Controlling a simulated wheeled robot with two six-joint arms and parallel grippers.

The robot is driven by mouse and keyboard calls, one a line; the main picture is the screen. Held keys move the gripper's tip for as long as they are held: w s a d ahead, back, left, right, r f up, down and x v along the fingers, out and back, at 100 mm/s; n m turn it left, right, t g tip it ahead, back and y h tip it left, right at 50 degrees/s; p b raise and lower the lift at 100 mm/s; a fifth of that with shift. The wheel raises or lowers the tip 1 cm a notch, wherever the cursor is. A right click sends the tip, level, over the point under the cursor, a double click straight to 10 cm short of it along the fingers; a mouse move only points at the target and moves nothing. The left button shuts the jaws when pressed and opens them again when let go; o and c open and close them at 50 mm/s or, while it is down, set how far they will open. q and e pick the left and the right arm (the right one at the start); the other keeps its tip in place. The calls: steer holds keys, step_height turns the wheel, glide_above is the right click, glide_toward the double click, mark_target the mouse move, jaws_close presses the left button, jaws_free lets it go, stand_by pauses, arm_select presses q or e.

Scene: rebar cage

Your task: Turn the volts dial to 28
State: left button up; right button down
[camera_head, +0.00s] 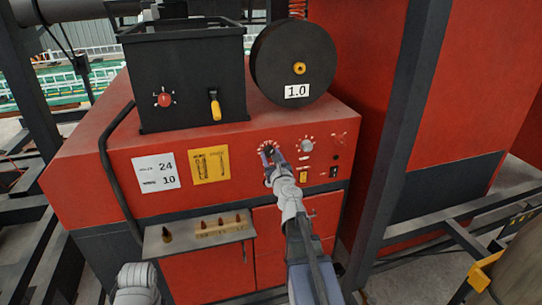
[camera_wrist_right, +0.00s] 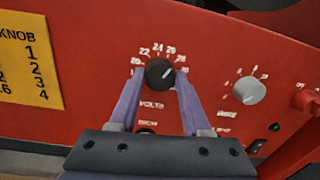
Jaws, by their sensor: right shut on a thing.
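The black volts dial (camera_wrist_right: 160,72) is on the red machine front, inside an arc of white numbers from about 20 to 30, with "VOLTS" printed below. My right gripper (camera_wrist_right: 161,80) is shut on the dial, one purple-grey finger on each side. A pale mark on the dial seems to lean up and right, but I cannot tell exactly which number it meets. In the head view, my right gripper (camera_head: 268,157) reaches up to the dial, mostly covering it. My left gripper is not in view.
A grey knob (camera_wrist_right: 249,90) is right of the dial, with a red knob (camera_wrist_right: 305,100) beyond. A yellow card (camera_head: 210,166) and white card (camera_head: 156,171) are left. A small shelf (camera_head: 170,245) juts out below. A black spool (camera_head: 270,65) stands on top.

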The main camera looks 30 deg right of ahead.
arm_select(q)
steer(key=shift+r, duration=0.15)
arm_select(e)
steer(key=shift+m, duration=1.6)
steer(key=shift+c, duration=1.8)
jaws_free()
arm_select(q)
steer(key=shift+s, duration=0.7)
arm_select(e)
steer(key=v, duration=0.8)
steer(key=shift+w+d+r, duration=0.1)
